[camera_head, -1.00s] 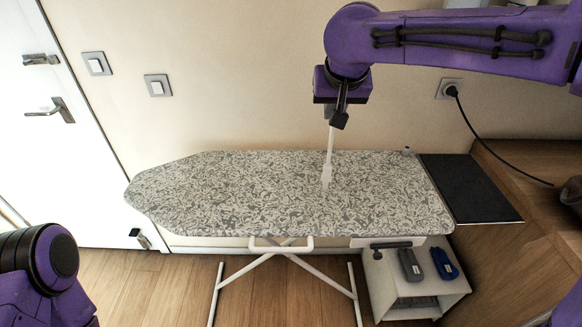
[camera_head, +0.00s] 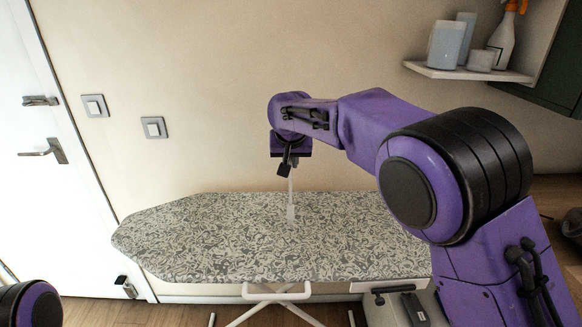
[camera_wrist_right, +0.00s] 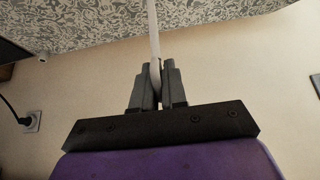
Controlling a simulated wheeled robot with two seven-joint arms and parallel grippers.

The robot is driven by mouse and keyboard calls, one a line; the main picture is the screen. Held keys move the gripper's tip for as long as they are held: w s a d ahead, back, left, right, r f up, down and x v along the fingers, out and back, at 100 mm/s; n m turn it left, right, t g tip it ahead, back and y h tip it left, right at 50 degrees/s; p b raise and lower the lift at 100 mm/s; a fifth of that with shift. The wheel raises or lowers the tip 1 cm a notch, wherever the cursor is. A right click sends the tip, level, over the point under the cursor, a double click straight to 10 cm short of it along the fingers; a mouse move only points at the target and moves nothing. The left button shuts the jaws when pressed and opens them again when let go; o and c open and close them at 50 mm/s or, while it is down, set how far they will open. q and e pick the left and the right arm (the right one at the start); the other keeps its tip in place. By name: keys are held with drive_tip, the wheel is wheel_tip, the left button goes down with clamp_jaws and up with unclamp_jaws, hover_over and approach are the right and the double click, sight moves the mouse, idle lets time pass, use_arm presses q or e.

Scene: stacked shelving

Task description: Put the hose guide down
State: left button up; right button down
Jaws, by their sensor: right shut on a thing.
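The hose guide (camera_head: 291,196) is a thin white rod with a wider flat lower end. My right gripper (camera_head: 286,168) is shut on its upper end and points down, holding it upright over the back middle of the patterned ironing board (camera_head: 200,245). In the right wrist view the rod (camera_wrist_right: 153,32) runs out from between the dark fingers (camera_wrist_right: 157,82). The rod's lower end shows against the board's cover in the head view; I cannot tell whether it touches. My left gripper is out of view; only a piece of my left arm shows at the lower left.
A wall shelf (camera_head: 470,72) with containers and a spray bottle (camera_head: 502,40) is at the upper right. A white door (camera_head: 40,150) is at the left. The board's left part is clear.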

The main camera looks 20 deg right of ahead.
sight(290, 193)
wheel_tip(290, 193, down, 3)
drive_tip(key=shift+r+p, duration=0.15)
drive_tip(key=shift+p, duration=0.3)
drive_tip(key=shift+f, duration=0.35)
drive_tip(key=c, duration=1.2)
unclamp_jaws()
drive_tip(key=shift+o, duration=0.2)
